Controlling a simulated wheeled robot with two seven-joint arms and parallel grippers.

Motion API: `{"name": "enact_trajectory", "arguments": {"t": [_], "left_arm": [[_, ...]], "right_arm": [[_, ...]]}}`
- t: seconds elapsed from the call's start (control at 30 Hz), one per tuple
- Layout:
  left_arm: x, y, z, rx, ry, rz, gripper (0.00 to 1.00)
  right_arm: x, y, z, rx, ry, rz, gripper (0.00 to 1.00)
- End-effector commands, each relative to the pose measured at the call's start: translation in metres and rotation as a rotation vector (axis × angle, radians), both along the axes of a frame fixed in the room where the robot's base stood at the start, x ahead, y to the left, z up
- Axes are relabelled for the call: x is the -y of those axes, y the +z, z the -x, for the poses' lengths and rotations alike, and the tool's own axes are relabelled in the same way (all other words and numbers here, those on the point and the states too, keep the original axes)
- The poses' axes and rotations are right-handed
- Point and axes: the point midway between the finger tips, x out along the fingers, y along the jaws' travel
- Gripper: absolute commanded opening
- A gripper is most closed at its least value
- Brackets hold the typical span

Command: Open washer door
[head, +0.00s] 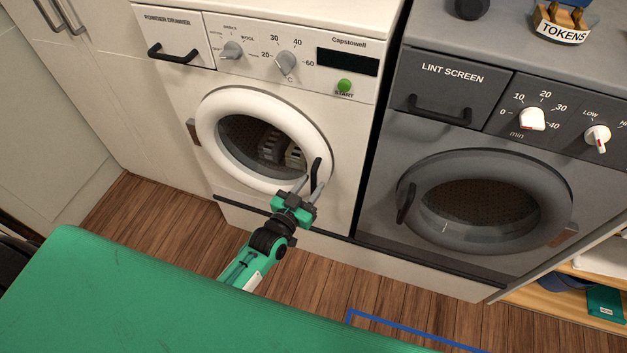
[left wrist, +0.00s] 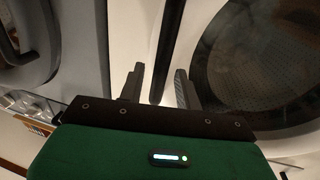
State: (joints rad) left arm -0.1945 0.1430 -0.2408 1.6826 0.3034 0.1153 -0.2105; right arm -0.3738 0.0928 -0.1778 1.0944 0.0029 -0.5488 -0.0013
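The white washer (head: 185,100) stands at the centre left of the head view. Its round white door (head: 215,105) looks closed, with a dark glass middle and a black upright handle (head: 316,170) on its right side. In the left wrist view the door's glass (left wrist: 265,50) fills the upper right. My left gripper (head: 310,188) is at the lower end of the handle, its fingers apart. The fingers (left wrist: 158,88) also show spread in the left wrist view. I cannot tell whether they touch the handle. My right gripper is not in view.
A grey dryer (head: 385,165) with its own round door (head: 415,185) stands right of the washer. A green surface (head: 130,300) fills the lower left. An open shelf (head: 545,297) is at the lower right. Wooden floor (head: 155,210) lies before the machines.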

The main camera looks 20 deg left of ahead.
Motion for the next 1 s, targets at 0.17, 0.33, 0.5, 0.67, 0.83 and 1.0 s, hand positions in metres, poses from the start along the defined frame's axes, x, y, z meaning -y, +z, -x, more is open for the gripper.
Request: {"name": "enact_trajectory", "arguments": {"t": [0.17,0.33,0.5,0.67,0.83,1.0], "left_arm": [[0.003,0.0,-0.015,0.0,0.0,-0.001,0.34],[0.004,0.0,-0.02,-0.001,0.0,-0.002,0.34],[0.004,0.0,-0.02,-0.001,0.0,-0.001,0.34],[0.004,0.0,-0.02,-0.001,0.0,-0.001,0.11],[0.004,0.0,-0.019,-0.001,0.0,-0.001,0.0],[0.004,-0.001,-0.019,-0.001,0.0,-0.001,0.0]], "right_arm": [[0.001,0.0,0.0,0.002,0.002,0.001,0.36],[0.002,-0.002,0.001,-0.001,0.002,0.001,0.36],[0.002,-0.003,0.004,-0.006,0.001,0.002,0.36],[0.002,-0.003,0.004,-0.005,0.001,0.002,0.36],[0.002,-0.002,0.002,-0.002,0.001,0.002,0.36],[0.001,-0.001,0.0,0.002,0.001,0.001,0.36]]}}
